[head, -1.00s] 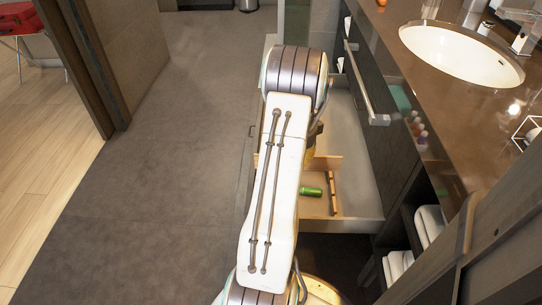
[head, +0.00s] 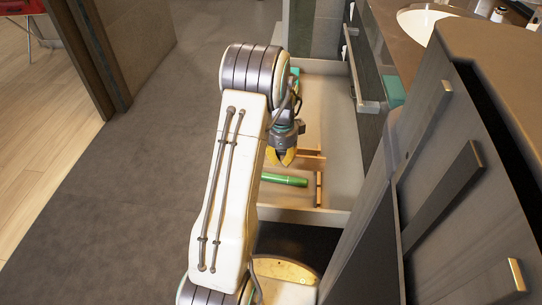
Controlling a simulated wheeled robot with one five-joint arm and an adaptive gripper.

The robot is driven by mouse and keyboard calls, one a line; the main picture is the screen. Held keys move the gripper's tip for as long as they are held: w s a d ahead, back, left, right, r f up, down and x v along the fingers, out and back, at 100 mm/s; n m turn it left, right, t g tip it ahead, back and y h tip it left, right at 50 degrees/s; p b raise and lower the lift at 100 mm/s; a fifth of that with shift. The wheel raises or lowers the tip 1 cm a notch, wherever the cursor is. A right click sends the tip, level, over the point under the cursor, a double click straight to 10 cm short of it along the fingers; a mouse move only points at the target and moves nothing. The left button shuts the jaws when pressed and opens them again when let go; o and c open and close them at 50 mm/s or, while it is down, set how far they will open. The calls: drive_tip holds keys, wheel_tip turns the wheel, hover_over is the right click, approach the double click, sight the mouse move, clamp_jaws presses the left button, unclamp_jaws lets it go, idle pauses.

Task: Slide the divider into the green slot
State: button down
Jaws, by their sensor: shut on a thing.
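My gripper (head: 283,159), with yellow fingers, points down inside the open drawer (head: 345,140), partly hidden by my arm. It is shut on the divider (head: 310,153), a thin light-wood strip that runs to the right from the fingers. The strip's left part is hidden behind the gripper and arm. A second wooden strip (head: 319,190) runs front to back and meets or nearly meets the divider's right side. A green tube (head: 285,179) lies in the drawer just in front of the gripper. I cannot make out a green slot for certain.
The drawer's near wall (head: 310,215) and right wall stand close around the gripper. The dark vanity counter with a white basin (head: 425,22) is at the upper right. A large dark panel (head: 440,200) fills the right side. Grey floor (head: 150,160) to the left is clear.

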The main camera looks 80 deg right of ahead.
drive_tip(key=shift+f, duration=0.25)
wheel_tip(320, 180, down, 6)
drive_tip(key=b, duration=0.5)
drive_tip(key=shift+f, duration=0.15)
idle(1.6)
drive_tip(key=shift+f+b, duration=1.6)
drive_tip(key=shift+f, duration=1.05)
idle(0.8)
drive_tip(key=c, duration=1.3)
unclamp_jaws()
drive_tip(key=shift+o, duration=0.2)
drive_tip(key=shift+r, duration=0.1)
